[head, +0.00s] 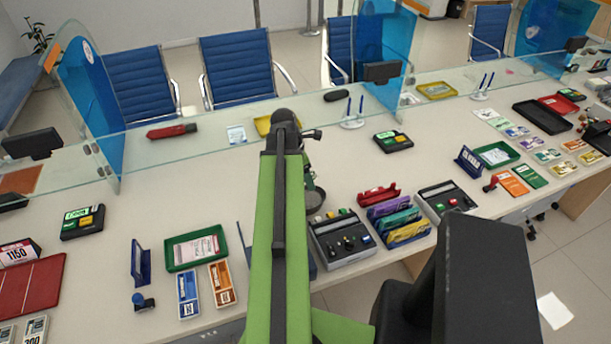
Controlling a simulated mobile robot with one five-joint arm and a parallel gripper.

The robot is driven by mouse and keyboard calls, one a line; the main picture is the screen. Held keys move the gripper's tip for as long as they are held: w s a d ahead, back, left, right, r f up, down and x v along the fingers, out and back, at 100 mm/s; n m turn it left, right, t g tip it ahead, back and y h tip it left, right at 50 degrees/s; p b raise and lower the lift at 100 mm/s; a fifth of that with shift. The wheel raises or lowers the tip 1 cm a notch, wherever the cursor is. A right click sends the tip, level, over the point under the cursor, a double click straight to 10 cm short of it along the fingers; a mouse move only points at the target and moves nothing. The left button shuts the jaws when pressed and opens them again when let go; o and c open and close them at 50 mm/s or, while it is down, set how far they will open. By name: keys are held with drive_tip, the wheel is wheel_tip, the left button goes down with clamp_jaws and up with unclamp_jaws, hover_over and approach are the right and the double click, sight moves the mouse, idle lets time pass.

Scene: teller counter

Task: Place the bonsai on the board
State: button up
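I cannot make out a bonsai for certain. A dark, round, greenish thing (314,198) shows on the counter just right of my green arm; the arm hides part of it and I cannot tell what it is. No board is certain either; a flat dark red panel (30,290) lies at the left front of the counter, and a brown flat piece (20,180) lies behind the glass at far left. My arm reaches forward over the middle of the counter. My gripper (308,135) is dark, at its far end, mostly hidden; its fingers are unclear.
A glass screen (210,135) runs along the counter (360,165). A green tray (196,247) and stamp boxes stand left of my arm. A black organiser (342,240) and coloured card holders (395,218) stand to the right. A leafy plant (38,36) stands far back left.

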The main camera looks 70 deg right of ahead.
drive_tip(key=shift+f, duration=0.2)
drive_tip(key=o, duration=2.1)
drive_tip(key=shift+r, duration=0.1)
drive_tip(key=shift+r, duration=0.1)
drive_tip(key=p+v, duration=1.1)
drive_tip(key=shift+r, duration=0.4)
drive_tip(key=shift+w+a+r+p, duration=0.1)
drive_tip(key=shift+r+p, duration=0.15)
drive_tip(key=shift+p, duration=0.2)
drive_tip(key=shift+f, duration=0.1)
